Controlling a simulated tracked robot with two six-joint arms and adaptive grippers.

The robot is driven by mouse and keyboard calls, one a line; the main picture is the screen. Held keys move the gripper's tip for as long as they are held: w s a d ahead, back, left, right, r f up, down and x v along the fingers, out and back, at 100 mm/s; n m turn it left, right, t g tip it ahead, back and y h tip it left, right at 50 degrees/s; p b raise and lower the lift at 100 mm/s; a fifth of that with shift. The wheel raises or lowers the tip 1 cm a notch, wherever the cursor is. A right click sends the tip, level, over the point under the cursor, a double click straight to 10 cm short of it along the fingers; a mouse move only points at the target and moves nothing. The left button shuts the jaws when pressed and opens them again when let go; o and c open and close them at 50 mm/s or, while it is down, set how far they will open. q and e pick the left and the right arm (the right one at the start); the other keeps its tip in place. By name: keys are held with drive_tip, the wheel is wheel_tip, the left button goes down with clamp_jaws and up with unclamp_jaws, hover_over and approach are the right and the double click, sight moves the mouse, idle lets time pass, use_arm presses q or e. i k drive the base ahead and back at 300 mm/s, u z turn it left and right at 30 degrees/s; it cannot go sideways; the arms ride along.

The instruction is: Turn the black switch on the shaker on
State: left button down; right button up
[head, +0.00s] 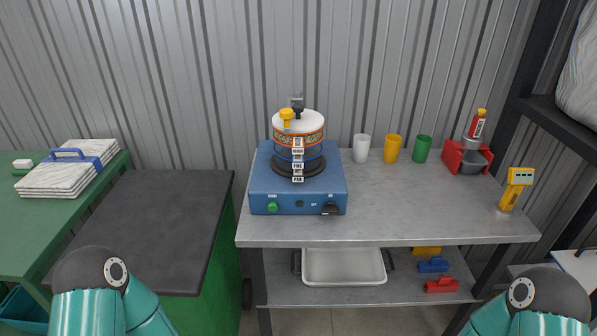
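The shaker (262,192) is a blue box on the grey metal table, with a round sieve stack (298,140) under a white lid on top. The black switch (329,209) is a dark knob at the right of the shaker's front face, with small labels beside it. A green button (272,207) sits at the left of the same face. My two arms show only as teal and dark links at the bottom left and bottom right. Neither gripper is in view, and nothing of mine touches the shaker.
White, yellow and green cups (393,149) stand right of the shaker. A red device (465,156) and a yellow meter (515,188) are farther right. A white tray (344,282) and several coloured items lie on the lower shelf. The table's front right is clear.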

sight(330, 208)
drive_tip(key=z, duration=0.05)
drive_tip(key=k, duration=0.5)
drive_tip(key=u, duration=4.5)
drive_tip(key=k, duration=0.1)
drive_tip(key=z, duration=2.55)
drive_tip(key=i, duration=0.65)
drive_tip(key=z, duration=1.35)
